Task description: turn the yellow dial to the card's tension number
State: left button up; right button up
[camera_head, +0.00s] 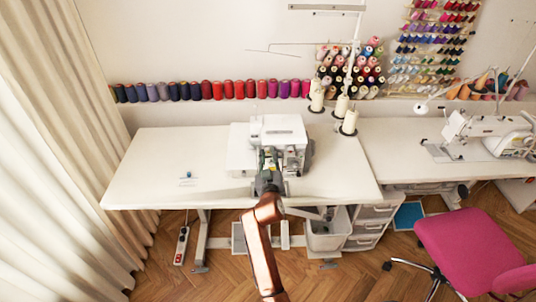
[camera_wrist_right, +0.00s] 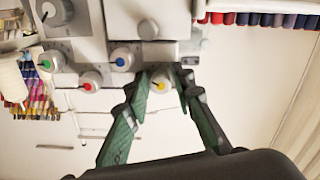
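The white overlock machine (camera_head: 278,130) stands on the white table. Its yellow dial (camera_wrist_right: 161,84) shows in the right wrist view, a pale knob with a yellow mark. My right gripper (camera_wrist_right: 163,76) is at the machine's front, also seen in the head view (camera_head: 270,160). Its green-padded fingers are spread, one on each side of the yellow dial. I cannot tell whether they touch it. A small flat item with a blue spot (camera_head: 188,179), perhaps the card, lies on the table at left; no number is readable. My left gripper is out of view.
Knobs marked red (camera_wrist_right: 87,84), blue (camera_wrist_right: 121,60) and green (camera_wrist_right: 47,62) sit close to the yellow dial. Cream thread cones (camera_head: 349,123) stand behind the machine at right. The table's left part (camera_head: 150,160) is mostly clear. A pink chair (camera_head: 465,250) is at right.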

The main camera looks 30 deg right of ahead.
jog(key=shift+o, duration=1.2)
jog(key=shift+r, duration=0.15)
jog(key=shift+r, duration=0.15)
notch_tip(320, 180, up, 10)
